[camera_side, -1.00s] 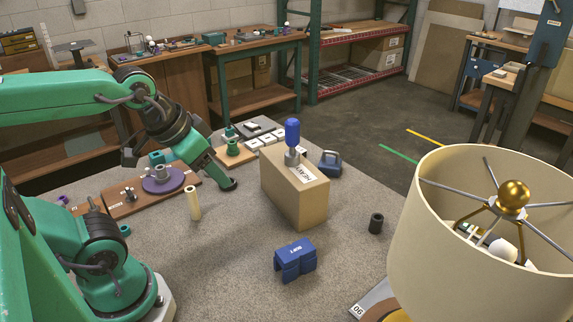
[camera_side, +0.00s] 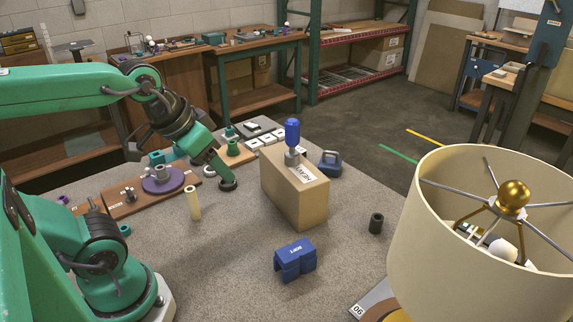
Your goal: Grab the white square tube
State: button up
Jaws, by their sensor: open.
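A cream-white tube (camera_side: 193,204) stands upright on the speckled grey table, left of the cardboard box. It looks pale and narrow; whether its section is square is too small to tell. My gripper (camera_side: 229,184) is above the table, behind and to the right of the tube, and apart from it. It is open and seems empty, though its far finger is hard to make out.
The cardboard box (camera_side: 296,192) with a blue-topped part (camera_side: 292,136) on it stands right of my gripper. A blue block (camera_side: 295,260), a dark cylinder (camera_side: 376,223) and a large lampshade (camera_side: 470,240) lie to the right. A wooden board (camera_side: 125,212) with a purple disc (camera_side: 163,182) is left.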

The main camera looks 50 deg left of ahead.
jog(key=w+a+r+n+g, duration=0.1)
jog(key=w+a+r+n, duration=0.15)
jog(key=w, duration=0.35)
jog(key=w+a+r+n, duration=0.1)
jog(key=w+r+n, duration=0.15)
jog(key=w, duration=0.45)
jog(key=n+g, duration=0.3)
jog(key=n, duration=0.8)
send_over(298, 148)
jog(key=s, duration=0.2)
notch_tip(298, 148, down, 22)
jog(key=shift+w+d+y, duration=0.2)
jog(key=shift+d+y, duration=0.1)
jog(key=shift+d, duration=0.05)
jog(key=shift+f, duration=0.1)
jog(key=shift+w+a+f, duration=0.1)
jog(key=shift+w+f, duration=0.1)
jog(key=shift+f, duration=1)
jog(key=shift+f, duration=0.1)
